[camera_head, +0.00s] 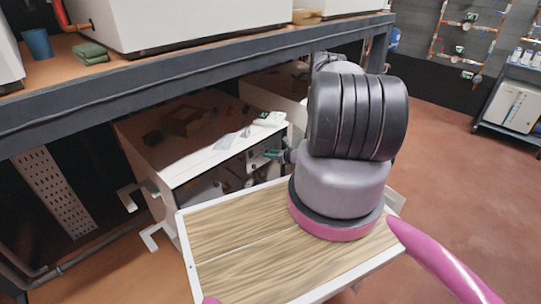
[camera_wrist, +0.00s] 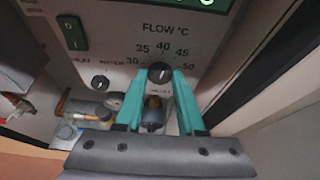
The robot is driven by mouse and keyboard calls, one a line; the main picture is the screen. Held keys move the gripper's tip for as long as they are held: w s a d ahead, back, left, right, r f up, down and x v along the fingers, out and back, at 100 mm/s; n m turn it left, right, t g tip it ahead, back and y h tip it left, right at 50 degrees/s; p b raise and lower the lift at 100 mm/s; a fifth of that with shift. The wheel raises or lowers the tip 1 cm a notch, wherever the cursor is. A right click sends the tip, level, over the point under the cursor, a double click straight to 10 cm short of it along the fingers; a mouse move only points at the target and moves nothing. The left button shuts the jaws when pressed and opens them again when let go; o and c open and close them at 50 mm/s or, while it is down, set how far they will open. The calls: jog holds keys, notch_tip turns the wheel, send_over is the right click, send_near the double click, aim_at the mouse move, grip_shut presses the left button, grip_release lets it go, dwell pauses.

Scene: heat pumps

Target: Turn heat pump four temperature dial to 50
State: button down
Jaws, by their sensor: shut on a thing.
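The temperature dial (camera_wrist: 160,72) is a round black knob in the wrist view, on a light panel marked "FLOW °C". Numbers from 30 to 50 run around it, with 40 above it and 50 at its right. A pale mark shows on the knob, but its exact reading is too blurred to tell. My gripper (camera_wrist: 159,86) has teal fingers, one on each side of the dial, shut on it. In the head view my gripper (camera_head: 272,154) reaches the front of a white heat pump (camera_head: 180,160) under the bench; my arm hides part of it. No unit number is readable.
A green rocker switch (camera_wrist: 72,32) and a smaller black knob (camera_wrist: 100,82) sit left of the dial. The dark bench edge (camera_head: 130,95) runs above the heat pump. Pipes and a gauge lie below the panel. Open floor (camera_head: 450,160) is at right.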

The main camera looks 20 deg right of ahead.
dwell(0.4)
jog(key=c, duration=0.5)
grip_release()
notch_tip(320, 180, up, 10)
dwell(0.3)
